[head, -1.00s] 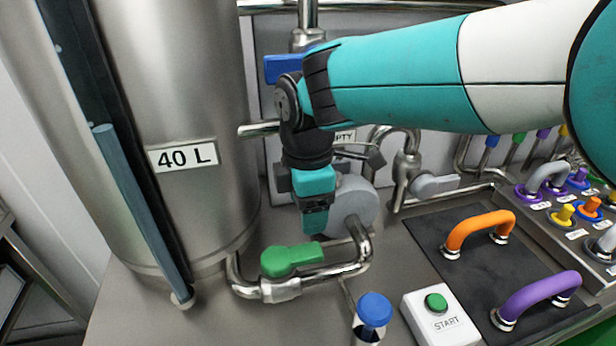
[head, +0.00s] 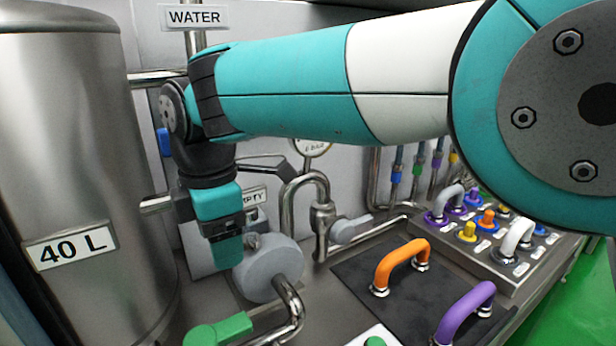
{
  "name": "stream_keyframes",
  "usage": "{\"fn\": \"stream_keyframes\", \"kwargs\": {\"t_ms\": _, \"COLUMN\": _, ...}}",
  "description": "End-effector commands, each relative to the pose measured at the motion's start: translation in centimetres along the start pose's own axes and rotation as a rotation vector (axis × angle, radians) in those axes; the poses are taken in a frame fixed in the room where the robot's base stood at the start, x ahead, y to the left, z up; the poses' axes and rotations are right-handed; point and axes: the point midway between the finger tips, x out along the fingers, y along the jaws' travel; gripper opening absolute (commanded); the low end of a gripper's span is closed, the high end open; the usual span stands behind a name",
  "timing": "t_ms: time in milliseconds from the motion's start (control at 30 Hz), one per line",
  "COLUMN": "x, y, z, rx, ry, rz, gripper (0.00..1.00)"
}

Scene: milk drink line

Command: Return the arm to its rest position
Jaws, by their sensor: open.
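My gripper (head: 226,250) hangs pointing down at the left of the head view, in front of the grey round pump body (head: 268,268) and right of the steel tank. The sensor side shows teal and black housing, and the gap between its fingers cannot be made out. Nothing shows held in it. My teal and white arm stretches across the upper part of the view from the right and hides much of the back wall.
A steel tank marked 40 L (head: 80,180) stands at left. A green valve handle (head: 218,332), steel pipes, an orange handle (head: 402,262) and a purple handle (head: 465,310) on a dark mat (head: 350,275) lie below. A connector panel (head: 500,265) is at right.

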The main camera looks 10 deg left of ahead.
Motion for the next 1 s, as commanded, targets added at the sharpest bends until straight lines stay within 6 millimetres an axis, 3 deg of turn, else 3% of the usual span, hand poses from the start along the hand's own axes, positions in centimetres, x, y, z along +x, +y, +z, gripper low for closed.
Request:
{"fn": "stream_keyframes", "kwargs": {"t_ms": 133, "x": -1.6, "y": -1.6, "z": 4.4, "rx": 0.157, "ry": 0.019, "rz": 0.012, "gripper": 0.66}}
{"fn": "stream_keyframes", "kwargs": {"t_ms": 233, "x": -3.0, "y": -4.7, "z": 9.2, "rx": 0.365, "ry": 0.051, "rz": 0.022, "gripper": 0.66}}
{"fn": "stream_keyframes", "kwargs": {"t_ms": 400, "x": -4.2, "y": -12.9, "z": 15.8, "rx": 0.783, "ry": 0.140, "rz": 0.030, "gripper": 0.66}}
{"fn": "stream_keyframes", "kwargs": {"t_ms": 500, "x": -3.9, "y": -18.6, "z": 17.9, "rx": 1.035, "ry": 0.204, "rz": 0.022, "gripper": 0.66}}
{"fn": "stream_keyframes", "kwargs": {"t_ms": 600, "x": -3.2, "y": -23.7, "z": 18.4, "rx": 1.265, "ry": 0.272, "rz": 0.008, "gripper": 0.66}}
{"fn": "stream_keyframes", "kwargs": {"t_ms": 733, "x": -1.9, "y": -28.6, "z": 17.8, "rx": 1.496, "ry": 0.347, "rz": -0.018, "gripper": 0.66}}
{"fn": "stream_keyframes", "kwargs": {"t_ms": 833, "x": -1.1, "y": -30.7, "z": 17.2, "rx": 1.603, "ry": 0.385, "rz": -0.034, "gripper": 0.66}}
{"fn": "stream_keyframes", "kwargs": {"t_ms": 1000, "x": -0.7, "y": -31.6, "z": 16.6, "rx": 1.662, "ry": 0.406, "rz": -0.047, "gripper": 0.66}}
